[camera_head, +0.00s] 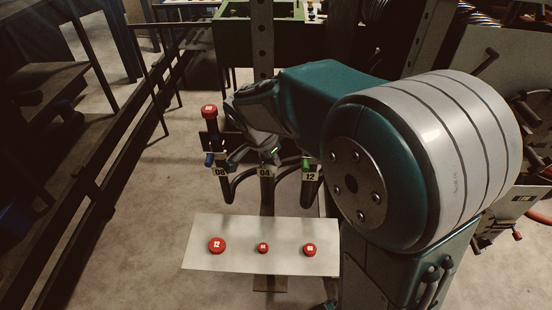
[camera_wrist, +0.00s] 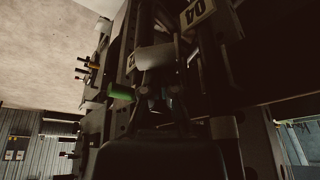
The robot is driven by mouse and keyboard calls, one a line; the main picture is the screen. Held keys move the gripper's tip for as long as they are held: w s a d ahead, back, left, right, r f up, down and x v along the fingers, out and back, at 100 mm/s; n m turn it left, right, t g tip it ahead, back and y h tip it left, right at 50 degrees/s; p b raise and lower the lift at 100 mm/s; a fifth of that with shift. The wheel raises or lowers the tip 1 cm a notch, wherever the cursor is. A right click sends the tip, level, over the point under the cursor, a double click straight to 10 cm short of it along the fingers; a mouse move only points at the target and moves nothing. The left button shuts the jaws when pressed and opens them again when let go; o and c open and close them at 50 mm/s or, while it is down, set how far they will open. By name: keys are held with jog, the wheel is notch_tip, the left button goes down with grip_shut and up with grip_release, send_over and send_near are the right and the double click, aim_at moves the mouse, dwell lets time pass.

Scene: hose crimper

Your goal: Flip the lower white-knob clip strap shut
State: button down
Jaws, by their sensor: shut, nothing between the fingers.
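My gripper (camera_head: 252,153) is shut and empty at the hose stand, beside the 04 label (camera_head: 264,171). In the wrist view, my gripper (camera_wrist: 162,100) is dark against a dark background. A pale, rounded piece (camera_wrist: 155,56), perhaps a white knob, shows just beyond the fingers. I cannot tell whether it is the lower knob or whether the fingers touch it. A green part (camera_wrist: 120,92) sits to its left. The clip strap itself is not clear in either view, so I cannot tell whether it is open or shut.
Hose ends labelled 08 (camera_head: 220,171) and 12 (camera_head: 310,176) stand on either side of 04. A white panel (camera_head: 205,258) with red numbered caps lies below. A dark railing stands at the left, with bare floor between.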

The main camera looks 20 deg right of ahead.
jog(key=m, duration=0.2)
jog(key=a+m+g, duration=0.1)
jog(key=m, duration=0.1)
jog(key=m+g, duration=0.1)
jog(key=m, duration=0.1)
jog(key=shift+w+a, duration=0.2)
jog(key=shift+w, duration=0.05)
jog(key=shift+w+a, duration=0.1)
jog(key=shift+a, duration=0.05)
dwell(0.8)
dwell(0.4)
jog(key=shift+w+d+h, duration=0.25)
jog(key=shift+d+h, duration=0.05)
jog(key=shift+d, duration=0.15)
